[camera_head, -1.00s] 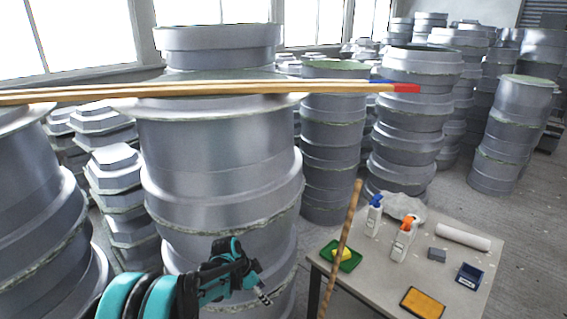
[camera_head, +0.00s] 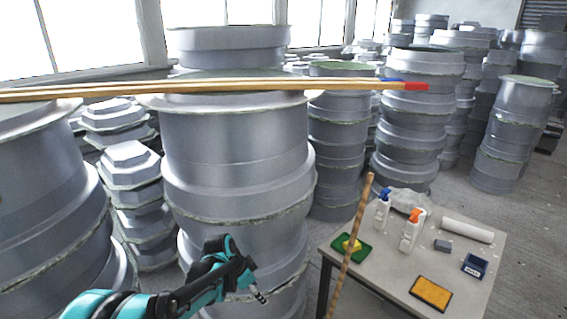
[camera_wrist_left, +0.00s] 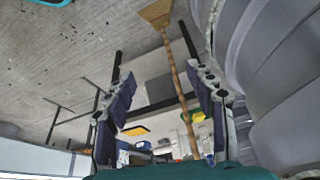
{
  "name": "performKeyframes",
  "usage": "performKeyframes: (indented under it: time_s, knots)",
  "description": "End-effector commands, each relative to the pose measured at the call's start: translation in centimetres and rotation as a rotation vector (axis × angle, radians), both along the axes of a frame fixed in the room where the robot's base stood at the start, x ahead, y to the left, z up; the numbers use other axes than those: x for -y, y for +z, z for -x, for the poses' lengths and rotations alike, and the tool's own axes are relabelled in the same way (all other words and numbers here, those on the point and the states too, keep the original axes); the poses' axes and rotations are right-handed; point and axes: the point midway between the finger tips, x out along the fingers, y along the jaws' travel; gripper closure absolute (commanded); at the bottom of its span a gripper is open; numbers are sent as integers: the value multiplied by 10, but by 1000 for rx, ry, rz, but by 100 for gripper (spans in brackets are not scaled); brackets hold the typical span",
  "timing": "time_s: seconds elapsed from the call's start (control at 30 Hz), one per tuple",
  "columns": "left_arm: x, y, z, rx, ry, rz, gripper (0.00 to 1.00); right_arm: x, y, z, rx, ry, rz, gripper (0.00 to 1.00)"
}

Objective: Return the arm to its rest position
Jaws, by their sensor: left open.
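My left arm comes in from the lower left in the head view, black and teal. Its gripper (camera_head: 256,291) is in front of the large grey mould stack, left of the work table, and seen small from the side. In the left wrist view the two dark blue finger pads of the gripper (camera_wrist_left: 166,90) stand well apart with nothing held between them. The broom handle (camera_wrist_left: 179,84) shows in the gap, farther off. My right arm and gripper are not in view.
A large grey mould stack (camera_head: 240,145) stands close behind the left arm. The work table (camera_head: 385,268) is at the right, with bottles, a green tray (camera_head: 351,248) and a blue box (camera_head: 475,265). A broom handle (camera_head: 352,245) rises at its left edge. Long wooden poles (camera_head: 250,87) cross the view.

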Motion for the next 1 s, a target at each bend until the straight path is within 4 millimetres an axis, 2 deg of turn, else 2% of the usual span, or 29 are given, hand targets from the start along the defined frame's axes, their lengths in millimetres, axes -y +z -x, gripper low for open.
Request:
performKeyframes:
  time_s: [0.27, 0.4, 0.53, 0.67, 0.8, 1.0]
  knots:
    - [-19, 49, 40, 20, 192, -9, 45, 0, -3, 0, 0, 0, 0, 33]
    - [-35, 79, 79, 43, 355, -8, 45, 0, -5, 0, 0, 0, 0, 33]
    - [-51, 100, 120, 74, 518, 6, 45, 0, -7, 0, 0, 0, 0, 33]
    - [-66, 109, 163, 112, 675, 31, 45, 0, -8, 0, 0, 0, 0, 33]
    - [-80, 108, 204, 155, 829, 68, 45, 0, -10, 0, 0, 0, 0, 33]
    - [-92, 99, 238, 198, 973, 119, 45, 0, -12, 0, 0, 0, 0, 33]
